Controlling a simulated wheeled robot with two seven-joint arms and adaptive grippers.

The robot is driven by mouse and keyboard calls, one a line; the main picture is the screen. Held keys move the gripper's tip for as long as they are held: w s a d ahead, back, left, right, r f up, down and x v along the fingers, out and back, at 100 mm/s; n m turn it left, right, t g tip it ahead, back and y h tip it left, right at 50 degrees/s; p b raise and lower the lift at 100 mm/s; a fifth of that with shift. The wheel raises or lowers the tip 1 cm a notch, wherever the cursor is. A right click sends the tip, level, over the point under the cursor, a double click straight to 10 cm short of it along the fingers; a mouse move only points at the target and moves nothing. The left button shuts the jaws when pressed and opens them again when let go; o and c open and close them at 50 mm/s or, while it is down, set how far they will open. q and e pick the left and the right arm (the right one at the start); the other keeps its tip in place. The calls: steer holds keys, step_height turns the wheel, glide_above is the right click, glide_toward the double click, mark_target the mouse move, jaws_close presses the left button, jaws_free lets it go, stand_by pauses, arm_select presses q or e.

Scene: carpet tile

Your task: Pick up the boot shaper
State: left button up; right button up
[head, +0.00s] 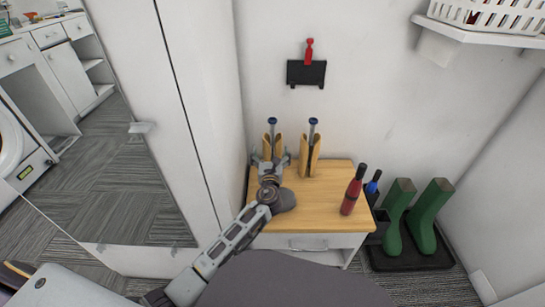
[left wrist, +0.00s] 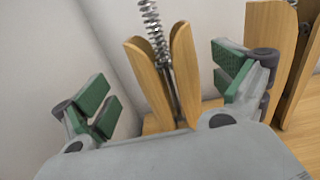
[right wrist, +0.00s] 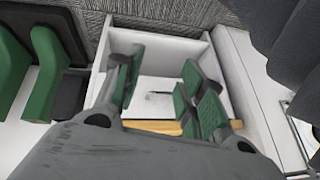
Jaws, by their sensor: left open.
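Two wooden boot shapers with metal springs and blue knobs stand upright on the wooden top of a small cabinet: the left boot shaper (head: 266,142) and the right boot shaper (head: 310,150). My left gripper (head: 269,161) is low at the left one, open. In the left wrist view this boot shaper (left wrist: 182,70) rises between the spread green-padded fingers (left wrist: 165,95), with visible gaps on both sides. The other boot shaper (left wrist: 268,50) is beyond the right finger. My right gripper (right wrist: 160,90) shows only in its wrist view, open and empty, with the cabinet front behind it.
The cabinet top (head: 325,206) also holds a red bottle (head: 352,191) at its right. Green boots (head: 427,215) stand on a dark tray (head: 410,263) to the right. A tall white cabinet (head: 180,100) is close on the left. A shelf with a white basket (head: 490,15) is upper right.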

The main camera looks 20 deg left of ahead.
mark_target(272, 149)
arm_select(q)
steer(key=shift+w, duration=0.15)
steer(key=shift+w, duration=0.2)
steer(key=shift+w+b, duration=0.35)
steer(key=shift+b, duration=0.05)
steer(key=shift+w+a, duration=0.1)
steer(key=shift+w, duration=0.25)
steer(key=shift+w+a+b, duration=0.1)
steer(key=shift+w+b, duration=0.45)
steer(key=shift+w, duration=0.2)
steer(key=shift+b+x, duration=0.3)
steer(key=shift+x, duration=0.55)
arm_select(e)
steer(key=shift+t+y, duration=0.4)
steer(key=shift+t, duration=0.1)
steer(key=f, duration=0.2)
steer(key=a+f, duration=0.1)
steer(key=f, duration=0.2)
steer(key=shift+w, duration=0.1)
arm_select(q)
steer(key=shift+r, duration=0.1)
arm_select(e)
steer(key=shift+r, duration=0.1)
